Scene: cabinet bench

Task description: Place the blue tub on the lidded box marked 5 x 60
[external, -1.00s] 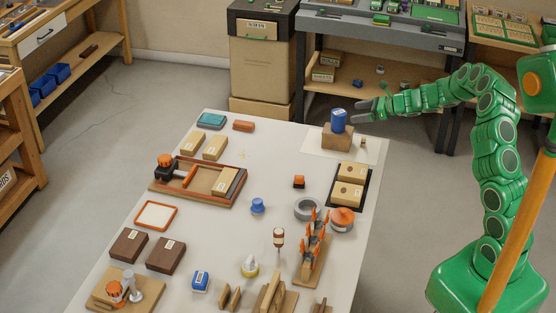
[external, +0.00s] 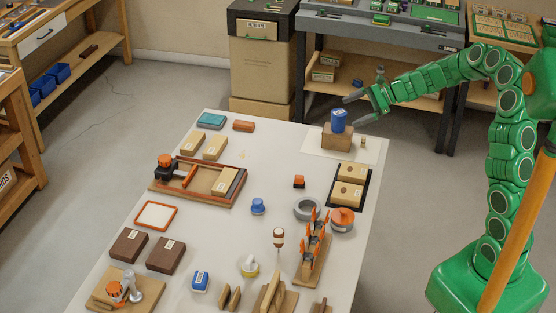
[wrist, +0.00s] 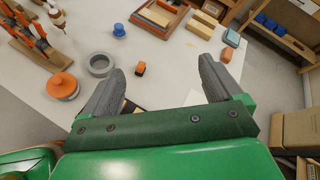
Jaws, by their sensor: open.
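A blue tub (external: 338,121) with a small pale label stands on a brown block-like box (external: 336,138) at the far right of the table. I cannot read any marking on that box. My gripper (external: 355,107) is open and empty, just right of and slightly above the tub, apart from it. In the wrist view my open fingers (wrist: 162,68) have no tub visible between them. Other box-like pieces are two dark brown boxes (external: 129,246) and several tan boxes (external: 351,172); the 5 x 60 marking is not legible on any.
Another blue labelled container (external: 200,281) stands near the table front. A grey ring (external: 307,208), an orange-topped round pot (external: 342,219) and a rack with orange-handled tools (external: 314,250) occupy the right side. The table centre (external: 215,235) has free room.

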